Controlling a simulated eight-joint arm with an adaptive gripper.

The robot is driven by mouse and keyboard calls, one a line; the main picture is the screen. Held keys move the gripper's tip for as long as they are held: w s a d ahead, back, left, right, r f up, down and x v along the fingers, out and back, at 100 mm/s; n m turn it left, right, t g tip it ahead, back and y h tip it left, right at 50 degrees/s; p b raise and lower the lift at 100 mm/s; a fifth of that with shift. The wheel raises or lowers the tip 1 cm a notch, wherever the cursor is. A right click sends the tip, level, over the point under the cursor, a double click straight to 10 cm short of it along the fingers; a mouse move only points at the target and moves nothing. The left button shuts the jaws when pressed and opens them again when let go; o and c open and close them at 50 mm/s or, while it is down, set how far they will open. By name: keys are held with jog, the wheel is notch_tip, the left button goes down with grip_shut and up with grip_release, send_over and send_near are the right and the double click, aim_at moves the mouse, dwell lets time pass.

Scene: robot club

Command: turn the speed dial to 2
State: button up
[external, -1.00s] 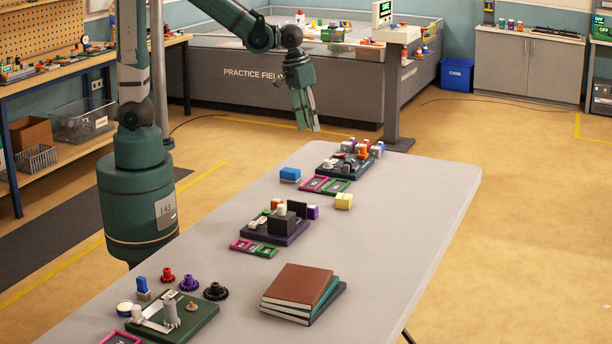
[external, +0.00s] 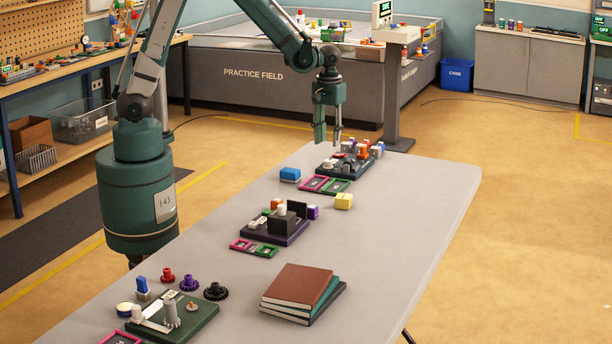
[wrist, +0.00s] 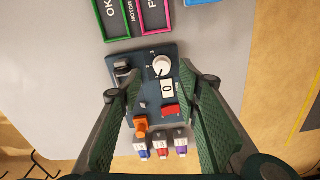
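The dark blue-grey board (wrist: 140,65) with the controls lies below my gripper in the wrist view; it also shows at the far end of the table in the external view (external: 327,171). Its round white dial (wrist: 162,65) has small marks around it and a dark pointer line, whose setting I cannot read for sure. A white plate reading 0 (wrist: 167,88) sits just below the dial. My gripper (external: 328,138) points down above the board, and in the wrist view (wrist: 163,95) its green fingers are wide apart and empty. The dial appears between and beyond the fingertips, untouched.
A red part (wrist: 171,110) and an orange part (wrist: 141,125) are on the board. Several small coloured-top pieces (wrist: 162,148) stand beside it. Green (wrist: 113,22) and pink (wrist: 154,15) trays lie beyond. A blue block (external: 290,174) and yellow block (external: 343,201) stand near the board.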

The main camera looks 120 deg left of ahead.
aim_at(328, 161)
jog(key=shift+s+a+f, duration=0.15)
jog(key=shift+a+f, duration=0.2)
jog(key=shift+a, duration=0.05)
jog(key=shift+f, duration=0.15)
jog(key=shift+f+b, duration=0.5)
jog(key=shift+f, duration=3.25)
jog(key=shift+c, duration=0.7)
jog(key=c, duration=0.8)
